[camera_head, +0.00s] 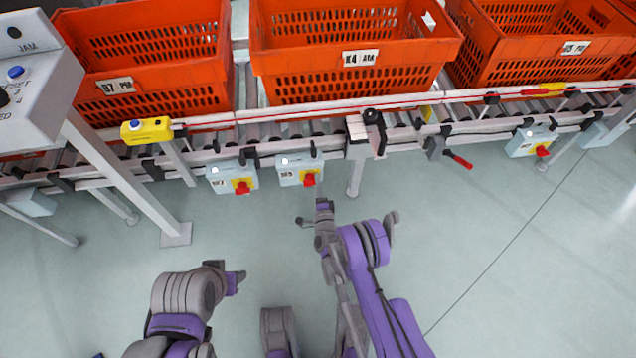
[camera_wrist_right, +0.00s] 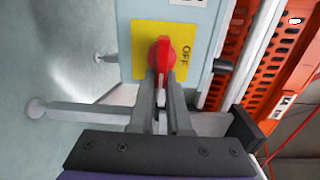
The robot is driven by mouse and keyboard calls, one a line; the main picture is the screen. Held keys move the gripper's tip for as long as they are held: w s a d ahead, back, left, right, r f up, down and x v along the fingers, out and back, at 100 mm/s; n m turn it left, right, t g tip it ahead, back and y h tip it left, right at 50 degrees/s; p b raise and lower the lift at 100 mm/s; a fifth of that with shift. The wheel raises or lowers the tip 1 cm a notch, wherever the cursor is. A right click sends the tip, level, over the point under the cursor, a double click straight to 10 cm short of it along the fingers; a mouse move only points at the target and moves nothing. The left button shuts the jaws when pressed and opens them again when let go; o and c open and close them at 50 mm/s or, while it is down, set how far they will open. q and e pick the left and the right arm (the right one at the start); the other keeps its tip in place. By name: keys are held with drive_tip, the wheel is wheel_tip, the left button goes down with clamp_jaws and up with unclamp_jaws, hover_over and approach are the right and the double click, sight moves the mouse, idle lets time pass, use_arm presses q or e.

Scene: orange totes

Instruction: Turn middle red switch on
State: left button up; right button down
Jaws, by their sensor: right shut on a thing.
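The middle red switch (camera_head: 309,180) is a red rotary knob on a yellow plate, on a light blue-grey box (camera_head: 288,169) under the conveyor. In the right wrist view the red knob (camera_wrist_right: 163,60) stands along the picture's vertical, with the word OFF on the yellow plate to its right. My right gripper (camera_wrist_right: 162,85) has its two fingers closed on the knob's lower part; in the head view the gripper (camera_head: 322,204) is just below and right of the box. My left gripper (camera_head: 236,281) is at lower left, away from the switches; its jaws are not clear.
A similar switch box (camera_head: 220,180) is close on the left, another (camera_head: 522,145) far right. A red-handled lever (camera_head: 460,160) hangs under the conveyor. Orange totes (camera_head: 355,60) stand on the conveyor. A support leg (camera_head: 355,178) is right of the middle box. The floor in front is clear.

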drive_tip(key=shift+a, duration=0.35)
drive_tip(key=c, duration=0.9)
unclamp_jaws()
use_arm(q)
drive_tip(key=shift+a, duration=0.1)
use_arm(e)
drive_tip(key=shift+d, duration=0.2)
